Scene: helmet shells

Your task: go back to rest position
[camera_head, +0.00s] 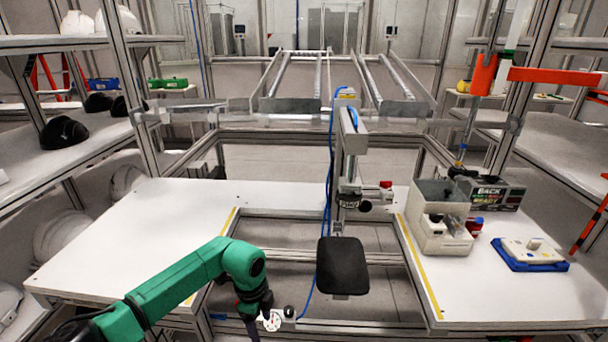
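My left arm (185,285), green with a black wrist, reaches in from the lower left over the front edge of the left white table. Its dark gripper end (255,318) points down near the bottom edge, over the gap between the tables. The fingers are too small and dark to tell open from shut, and I see nothing clearly held. My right arm and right gripper are out of view. Black helmet shells (63,132) lie on the left shelf, and white shells (62,238) sit on the lower shelf, all apart from my gripper.
A black pad (342,266) on a post stands mid-frame. The left table (130,240) is bare. The right table (490,300) holds a grey bin unit (440,215), a dark box (492,192) and a white-and-blue device (530,254). Metal rails (290,104) are behind.

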